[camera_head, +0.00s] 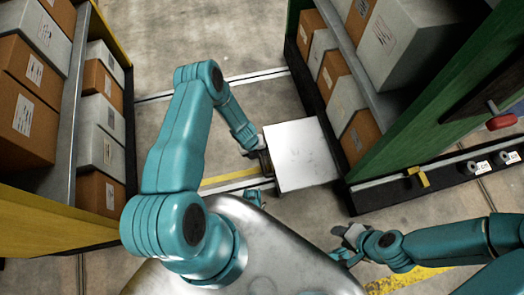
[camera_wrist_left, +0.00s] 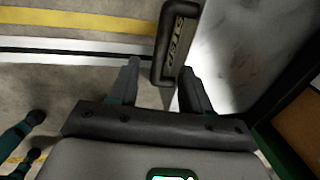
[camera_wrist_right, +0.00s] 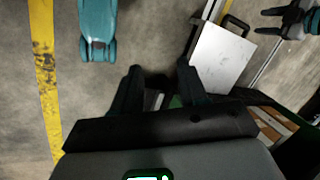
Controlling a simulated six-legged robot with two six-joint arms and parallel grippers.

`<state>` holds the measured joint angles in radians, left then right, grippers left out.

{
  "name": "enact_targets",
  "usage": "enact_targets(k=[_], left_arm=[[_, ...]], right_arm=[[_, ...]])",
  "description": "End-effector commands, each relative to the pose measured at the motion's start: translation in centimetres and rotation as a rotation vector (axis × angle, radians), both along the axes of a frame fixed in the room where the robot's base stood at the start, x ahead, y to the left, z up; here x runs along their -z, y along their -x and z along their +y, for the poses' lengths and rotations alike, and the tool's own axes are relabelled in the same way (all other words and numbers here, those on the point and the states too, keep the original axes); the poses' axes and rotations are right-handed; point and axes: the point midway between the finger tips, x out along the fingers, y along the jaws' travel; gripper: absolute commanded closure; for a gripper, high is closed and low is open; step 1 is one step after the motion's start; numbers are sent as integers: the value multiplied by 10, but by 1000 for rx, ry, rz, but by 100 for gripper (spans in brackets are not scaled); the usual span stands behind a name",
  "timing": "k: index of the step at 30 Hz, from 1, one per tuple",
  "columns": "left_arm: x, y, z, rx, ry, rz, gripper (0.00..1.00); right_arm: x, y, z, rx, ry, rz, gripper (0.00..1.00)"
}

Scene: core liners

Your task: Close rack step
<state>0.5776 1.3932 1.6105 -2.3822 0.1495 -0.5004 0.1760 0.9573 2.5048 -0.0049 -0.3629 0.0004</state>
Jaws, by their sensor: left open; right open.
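The rack step is a flat silver plate (camera_head: 303,155) sticking out from the base of the right-hand rack, low over the floor. It also shows in the right wrist view (camera_wrist_right: 220,62). Its dark handle (camera_wrist_left: 165,45), marked STEP, is on the plate's outer edge. My left gripper (camera_head: 259,158) is at the handle; in the left wrist view its open fingers (camera_wrist_left: 160,78) have the handle's lower end between or just beyond their tips. I cannot tell whether they touch it. My right gripper (camera_head: 345,247) is open and empty, apart from the step, in front of my body.
Shelves with boxes stand at left (camera_head: 30,90) and right (camera_head: 340,75). The right rack has a green end panel (camera_head: 400,135) with a red knob (camera_head: 501,121) and a yellow latch (camera_head: 418,176). Floor rails (camera_head: 165,96) cross the aisle.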

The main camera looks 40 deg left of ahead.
Motion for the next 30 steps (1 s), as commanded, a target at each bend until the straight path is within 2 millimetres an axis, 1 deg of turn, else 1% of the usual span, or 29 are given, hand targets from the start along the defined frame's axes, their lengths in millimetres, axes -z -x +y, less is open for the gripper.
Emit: enact_targets(k=[1,3,6,9,12,15,23,26,27,28,30], left_arm=[[20,-2,-2,1,0,0,52],[36,-5,-5,2,0,0,52],[55,-9,-8,3,1,-1,52],[67,-13,-9,4,1,-2,52],[74,-16,-11,5,1,-2,52],[77,-18,-11,5,1,-2,52],[76,-19,-11,6,1,-2,52],[76,-19,-11,5,1,-2,81],[76,-18,-11,5,1,-2,94],[76,-19,-11,5,1,-2,100],[76,-19,-11,6,0,-2,100]], right_arm=[[15,-1,-1,4,0,-2,57],[23,-3,-2,10,2,-5,57],[36,-6,-5,23,4,-9,57],[45,-8,-8,32,6,-14,57],[49,-10,-9,37,7,-17,57],[50,-11,-10,40,8,-18,57],[49,-11,-10,41,8,-18,57],[49,-11,-10,40,8,-18,57],[49,-11,-10,40,8,-18,57],[49,-11,-10,40,8,-18,57],[49,-10,-10,40,8,-18,57]])
